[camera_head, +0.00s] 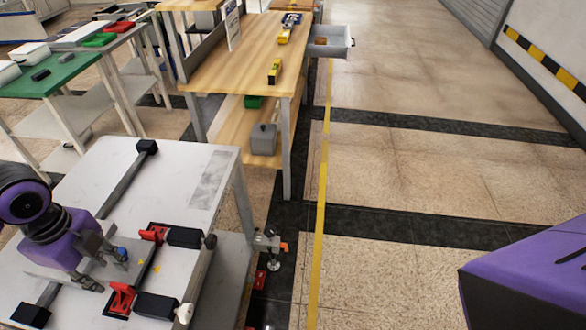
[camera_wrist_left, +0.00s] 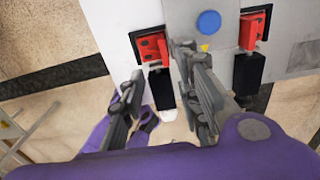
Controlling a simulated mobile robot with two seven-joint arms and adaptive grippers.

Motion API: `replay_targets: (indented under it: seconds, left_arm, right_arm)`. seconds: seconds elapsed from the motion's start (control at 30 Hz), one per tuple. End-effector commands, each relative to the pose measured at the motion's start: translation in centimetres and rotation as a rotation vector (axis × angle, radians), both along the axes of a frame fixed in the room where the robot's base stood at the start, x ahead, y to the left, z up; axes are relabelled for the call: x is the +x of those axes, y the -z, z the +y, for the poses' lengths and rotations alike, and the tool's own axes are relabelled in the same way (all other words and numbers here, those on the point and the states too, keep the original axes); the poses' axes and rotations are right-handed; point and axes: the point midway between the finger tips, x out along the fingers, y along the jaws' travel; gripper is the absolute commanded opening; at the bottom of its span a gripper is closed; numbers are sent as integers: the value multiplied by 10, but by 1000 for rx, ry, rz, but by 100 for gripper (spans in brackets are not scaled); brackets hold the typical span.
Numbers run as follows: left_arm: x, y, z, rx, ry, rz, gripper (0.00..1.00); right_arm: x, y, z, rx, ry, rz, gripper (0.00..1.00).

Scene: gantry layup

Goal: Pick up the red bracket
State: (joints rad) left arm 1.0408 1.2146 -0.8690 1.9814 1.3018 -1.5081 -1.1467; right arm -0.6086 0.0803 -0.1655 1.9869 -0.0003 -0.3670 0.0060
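Two red brackets lie on the white table, each at the end of a black block. The nearer bracket (camera_head: 121,298) sits on a dark pad and shows at left centre in the wrist view (camera_wrist_left: 150,47). The farther bracket (camera_head: 153,234) shows at right in the wrist view (camera_wrist_left: 251,29). My left gripper (camera_head: 103,271) is above the grey plate, left of the brackets in the head view. Its two fingers are apart with nothing between them, and the nearer bracket shows beyond their gap in the wrist view (camera_wrist_left: 160,62). My right gripper is not seen.
A blue round button (camera_wrist_left: 209,22) is on the grey plate near the fingers. Black blocks (camera_head: 157,306) and dark rails stand on the white table (camera_head: 185,170). Floor at right is clear.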

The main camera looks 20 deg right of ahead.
Motion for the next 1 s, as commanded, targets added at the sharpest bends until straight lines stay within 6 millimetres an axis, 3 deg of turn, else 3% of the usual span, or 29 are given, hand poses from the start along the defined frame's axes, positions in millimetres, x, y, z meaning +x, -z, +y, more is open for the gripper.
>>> replay_targets:
  seconds: [0.47, 0.7, 0.97, 1.0]
  left_arm:
    - [3, 36, 1, 0, 1, 1, 30]
    - [5, 72, 0, 1, 1, -1, 30]
    - [5, 76, 1, 2, 1, -3, 30]
    - [5, 76, 1, 2, 1, -3, 25]
  right_arm:
    - [-13, 9, -1, -2, 5, 30, 40]
    - [-12, 7, -3, -5, 2, 27, 40]
    - [-12, 7, -4, -6, 0, 26, 40]
    - [-12, 7, -4, -6, 0, 26, 40]
